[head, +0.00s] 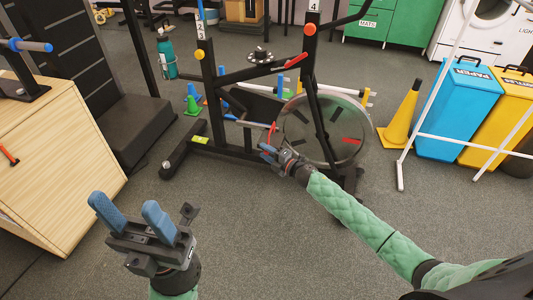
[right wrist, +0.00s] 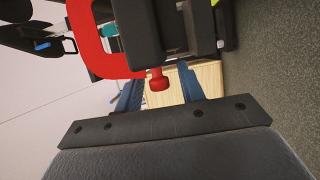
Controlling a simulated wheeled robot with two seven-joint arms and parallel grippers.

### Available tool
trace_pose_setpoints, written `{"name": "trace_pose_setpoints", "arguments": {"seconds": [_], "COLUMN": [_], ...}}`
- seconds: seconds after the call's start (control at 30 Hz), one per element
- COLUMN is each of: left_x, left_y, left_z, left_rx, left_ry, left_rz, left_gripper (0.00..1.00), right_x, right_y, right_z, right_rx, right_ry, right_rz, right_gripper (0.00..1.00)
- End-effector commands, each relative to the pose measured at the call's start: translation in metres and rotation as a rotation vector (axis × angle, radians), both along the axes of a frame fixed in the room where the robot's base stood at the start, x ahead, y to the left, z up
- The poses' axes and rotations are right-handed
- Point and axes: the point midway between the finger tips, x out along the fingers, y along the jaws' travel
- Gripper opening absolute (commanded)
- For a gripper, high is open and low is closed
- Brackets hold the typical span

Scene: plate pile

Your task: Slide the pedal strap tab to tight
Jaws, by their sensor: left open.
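A black exercise bike (head: 312,85) with a clear flywheel disc stands in the middle of the head view. In the right wrist view, a red pedal strap (right wrist: 108,45) loops round the black pedal (right wrist: 150,35). A small red tab (right wrist: 157,80) with a round end sticks out below the pedal. My right gripper (right wrist: 158,92) is open, with a blue finger on either side of the tab and a gap visible on both sides. In the head view it reaches the pedal area (head: 268,151), where the arm hides part of the pedal. My left gripper (head: 128,208) is open and empty, low at left.
A wooden cabinet (head: 55,160) stands at the left. A yellow cone (head: 400,118), a blue bin (head: 455,110) and a white pole frame (head: 412,125) stand at the right. Small cones and a teal bottle (head: 167,58) are behind the bike. The floor in front is clear.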

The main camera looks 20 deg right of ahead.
Motion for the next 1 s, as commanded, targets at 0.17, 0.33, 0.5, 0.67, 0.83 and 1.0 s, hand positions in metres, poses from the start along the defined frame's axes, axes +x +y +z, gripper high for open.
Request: {"name": "trace_pose_setpoints", "arguments": {"seconds": [0.17,0.33,0.5,0.67,0.83,1.0], "left_x": [0.000,0.000,0.000,0.000,-0.001,-0.001], "left_y": [0.000,0.000,0.000,0.001,0.004,0.005], "left_z": [0.000,0.000,0.001,0.009,0.019,0.018], "left_rx": [0.000,-0.001,-0.004,-0.009,-0.025,-0.034], "left_ry": [0.000,0.000,-0.003,-0.005,-0.012,-0.009], "left_rz": [0.000,0.000,0.000,-0.002,-0.001,0.003], "left_gripper": [0.56,0.56,0.56,0.56,0.56,0.56], "right_x": [0.000,0.000,-0.001,-0.010,-0.027,-0.029], "right_y": [0.000,0.000,0.000,0.007,0.017,0.019], "right_z": [0.000,0.000,0.000,0.002,0.002,-0.001], "right_rx": [0.000,0.000,0.000,0.000,0.000,-0.001], "right_ry": [0.000,0.000,0.000,0.001,0.001,0.001], "right_rz": [0.000,0.000,0.000,0.000,0.000,0.001], "right_gripper": [0.29,0.00,0.00,0.00,0.00,0.00]}}
